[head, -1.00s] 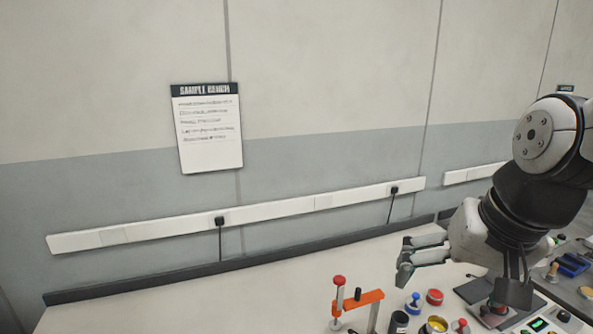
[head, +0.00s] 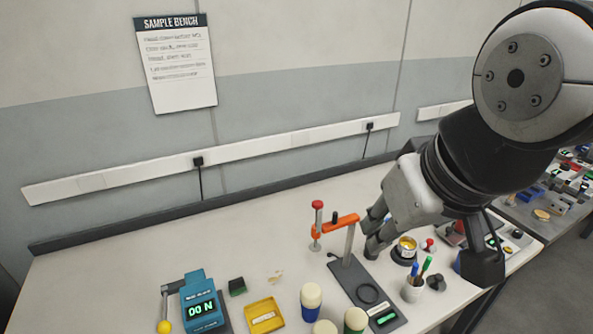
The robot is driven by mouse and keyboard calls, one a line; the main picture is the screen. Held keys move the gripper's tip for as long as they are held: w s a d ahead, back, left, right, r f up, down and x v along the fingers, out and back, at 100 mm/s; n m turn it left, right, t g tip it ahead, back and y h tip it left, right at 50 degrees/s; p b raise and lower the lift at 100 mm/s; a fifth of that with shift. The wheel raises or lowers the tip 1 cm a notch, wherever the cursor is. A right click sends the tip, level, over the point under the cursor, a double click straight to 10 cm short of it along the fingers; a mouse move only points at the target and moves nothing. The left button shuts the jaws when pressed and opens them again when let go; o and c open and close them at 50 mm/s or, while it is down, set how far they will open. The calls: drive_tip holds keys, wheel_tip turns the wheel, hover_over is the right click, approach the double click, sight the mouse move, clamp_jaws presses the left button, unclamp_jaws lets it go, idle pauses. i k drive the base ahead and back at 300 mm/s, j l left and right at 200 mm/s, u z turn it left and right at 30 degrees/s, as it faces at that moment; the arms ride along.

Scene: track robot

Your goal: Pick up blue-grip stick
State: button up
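A stick with a blue grip (head: 415,270) stands in a small white cup (head: 411,291) on the bench, at the lower right of the head view. A stick with a green grip (head: 426,266) leans beside it in the same cup. My gripper (head: 370,233) is above and behind the cup in the picture, close to the orange-armed stand. Its fingers look spread apart with nothing between them. It is apart from the blue-grip stick. The lower part of the stick is hidden inside the cup.
A stand with an orange arm (head: 338,226) and dark base (head: 365,283) is left of the cup. A teal gauge (head: 201,300), yellow tray (head: 264,316) and cream-lidded jars (head: 311,296) stand at the front. The back left is mostly clear.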

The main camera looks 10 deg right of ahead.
sight(414, 271)
drive_tip(key=k+l+u, duration=0.2)
drive_tip(key=l+u, duration=0.15)
drive_tip(key=k+l+u, duration=0.4)
drive_tip(key=k+l, duration=0.35)
drive_tip(key=k+l+u, duration=0.15)
drive_tip(key=k+l, duration=0.15)
drive_tip(key=k, duration=0.2)
